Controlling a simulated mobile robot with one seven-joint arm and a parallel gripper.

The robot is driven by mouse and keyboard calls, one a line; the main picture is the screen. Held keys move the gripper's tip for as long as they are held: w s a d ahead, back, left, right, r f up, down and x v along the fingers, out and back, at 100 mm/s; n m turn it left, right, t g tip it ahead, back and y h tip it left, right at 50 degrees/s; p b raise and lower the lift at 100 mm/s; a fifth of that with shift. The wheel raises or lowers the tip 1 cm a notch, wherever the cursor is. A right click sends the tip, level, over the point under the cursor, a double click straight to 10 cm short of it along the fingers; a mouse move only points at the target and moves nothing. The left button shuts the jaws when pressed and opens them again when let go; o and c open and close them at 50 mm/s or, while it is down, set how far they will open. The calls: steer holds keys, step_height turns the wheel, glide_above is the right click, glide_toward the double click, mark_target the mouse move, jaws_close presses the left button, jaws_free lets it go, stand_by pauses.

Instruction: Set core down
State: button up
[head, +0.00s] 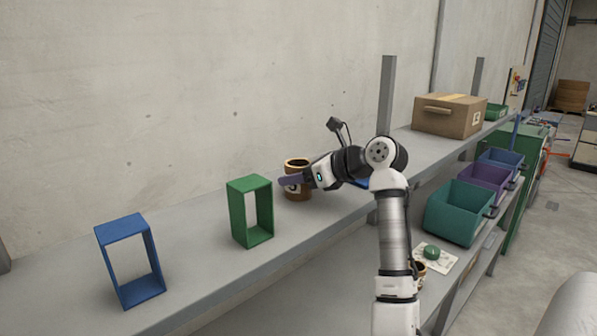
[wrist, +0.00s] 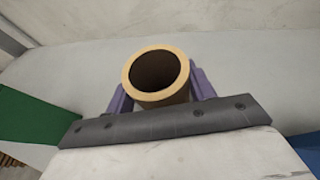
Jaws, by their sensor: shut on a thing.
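The core (head: 298,195) is a short brown hollow tube with a pale rim, a dark inside and a printed mark on its side. It stands upright at the shelf, between the green frame and my wrist; I cannot tell whether its base touches the surface. My gripper (head: 291,182) comes in from the right, about level, with its purple fingers shut around the core's side. In the wrist view, the core (wrist: 158,98) sits between the two purple fingers, its open end facing the camera. Its lower part is hidden there.
A green open frame (head: 236,213) stands just left of the core, and a blue one (head: 105,263) further left. A blue thing (head: 362,183) is partly hidden behind my arm. A cardboard box (head: 440,118) stands further right. Teal (head: 455,222) and purple (head: 487,187) bins sit lower right.

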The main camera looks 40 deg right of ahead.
steer(key=o, duration=1.1)
steer(key=shift+s, duration=0.1)
steer(key=b+v, duration=0.4)
steer(key=v, duration=0.8)
steer(key=shift+a, duration=0.1)
